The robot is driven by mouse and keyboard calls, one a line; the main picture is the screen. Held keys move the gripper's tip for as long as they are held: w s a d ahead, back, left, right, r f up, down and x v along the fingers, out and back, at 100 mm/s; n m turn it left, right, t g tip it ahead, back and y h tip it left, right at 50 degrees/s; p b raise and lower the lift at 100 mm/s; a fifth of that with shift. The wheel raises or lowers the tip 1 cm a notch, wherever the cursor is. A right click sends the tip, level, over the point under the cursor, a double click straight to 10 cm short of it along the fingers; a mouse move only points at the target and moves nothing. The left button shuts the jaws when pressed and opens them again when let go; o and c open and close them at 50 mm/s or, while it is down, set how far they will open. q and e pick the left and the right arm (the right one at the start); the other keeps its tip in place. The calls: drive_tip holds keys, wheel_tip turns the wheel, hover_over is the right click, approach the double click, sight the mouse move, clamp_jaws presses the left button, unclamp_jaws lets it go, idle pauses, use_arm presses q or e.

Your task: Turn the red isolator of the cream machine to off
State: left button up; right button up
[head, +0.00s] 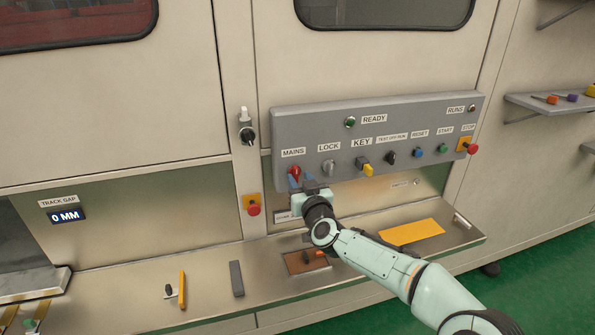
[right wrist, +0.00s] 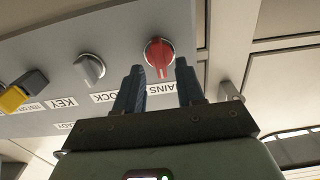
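The red isolator knob (head: 295,171) sits under the MAINS label at the left end of the grey control panel (head: 318,117) on the cream machine. In the right wrist view, which is turned over, the red knob (right wrist: 159,51) shows a pale mark on the side toward its label. My right gripper (head: 301,179) is at the knob, and its blue fingers (right wrist: 160,66) are apart. The fingertips stand on either side of the knob's near edge; I cannot tell if they touch it. Nothing is held. My left gripper is not in view.
A grey LOCK knob (head: 329,165) and a KEY switch with a yellow tag (head: 367,169) are right of the isolator. A red stop button (head: 253,209) is lower left. A steel ledge (head: 205,283) below carries a yellow sheet (head: 411,231) and small tools.

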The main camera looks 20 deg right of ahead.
sight(295, 174)
drive_tip(key=shift+w+p, duration=0.4)
drive_tip(key=shift+w, duration=0.9)
drive_tip(key=shift+c, duration=0.3)
clamp_jaws()
